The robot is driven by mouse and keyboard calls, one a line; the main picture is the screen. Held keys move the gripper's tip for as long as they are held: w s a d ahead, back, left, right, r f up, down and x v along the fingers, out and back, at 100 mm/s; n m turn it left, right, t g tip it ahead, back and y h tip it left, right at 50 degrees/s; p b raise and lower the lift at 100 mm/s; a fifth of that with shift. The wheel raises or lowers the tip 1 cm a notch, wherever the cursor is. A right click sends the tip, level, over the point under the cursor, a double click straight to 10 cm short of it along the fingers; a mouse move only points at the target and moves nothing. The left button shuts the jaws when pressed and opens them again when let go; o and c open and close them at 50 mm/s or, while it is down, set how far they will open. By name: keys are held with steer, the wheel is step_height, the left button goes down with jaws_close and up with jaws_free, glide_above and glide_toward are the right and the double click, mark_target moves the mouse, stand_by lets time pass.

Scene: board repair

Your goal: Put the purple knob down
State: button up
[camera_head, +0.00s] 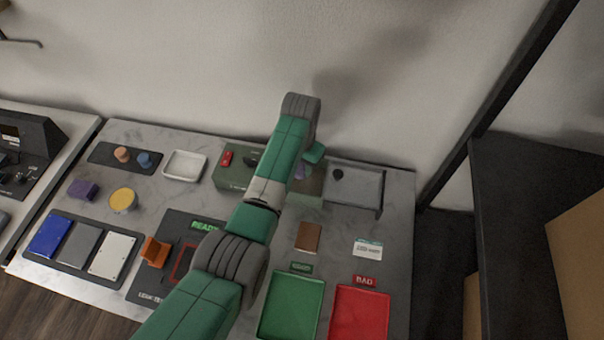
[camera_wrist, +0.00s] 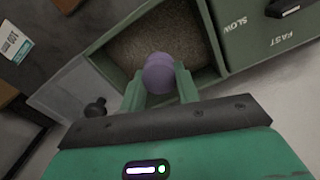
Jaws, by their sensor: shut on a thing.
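The purple knob (camera_wrist: 158,73) is between the two green fingertips of my gripper (camera_wrist: 160,88) in the wrist view. My gripper is shut on it. The knob shows over a green-walled open box with a brown, grainy floor (camera_wrist: 150,38). I cannot tell whether the knob touches that floor. In the head view a bit of purple (camera_head: 300,171) shows beside my gripper, and my arm hides much of the box (camera_head: 311,192).
A green unit marked SLOW and FAST (camera_wrist: 262,35) adjoins the box. A grey fixture with a black knob (camera_head: 338,174) stands right of it. An empty white tray (camera_head: 184,165) and a dark holder with orange and blue knobs (camera_head: 133,158) are left. GOOD and BAD trays are in front.

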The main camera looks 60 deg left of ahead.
mark_target(302, 174)
steer(key=shift+d+f+b, duration=0.1)
steer(key=shift+f+b, duration=0.4)
steer(key=shift+f, duration=1.35)
steer(key=shift+f, duration=0.2)
steer(key=o, duration=0.9)
steer(key=shift+o, duration=0.2)
step_height(302, 174, up, 12)
steer(key=p, duration=0.3)
steer(key=shift+r, duration=0.25)
